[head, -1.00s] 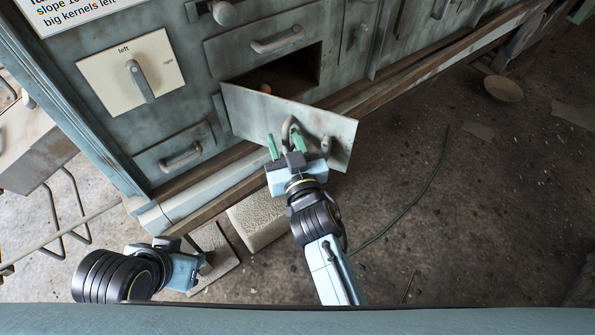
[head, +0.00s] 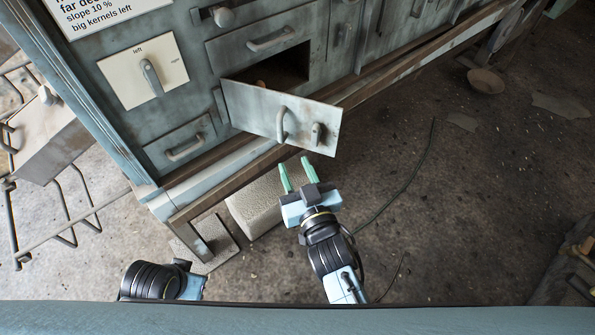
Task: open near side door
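The near side door (head: 258,112) is a grey-blue panel on the cabinet front. It stands swung outward, hinged at its left, with a dark opening (head: 285,68) showing behind it. It carries a curved handle (head: 281,124) and a small latch knob (head: 318,132). My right gripper (head: 296,174) has green fingers spread apart, with nothing between them. It is below the door, apart from the handle. My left arm (head: 162,281) shows at the lower left, but its fingers cannot be made out.
A lever on a cream plate (head: 120,82) is at the left of the cabinet. A lower drawer with a handle (head: 184,149) is below it. A pale block (head: 252,207) stands on the floor near my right gripper. The floor to the right is mostly clear, with a thin cable.

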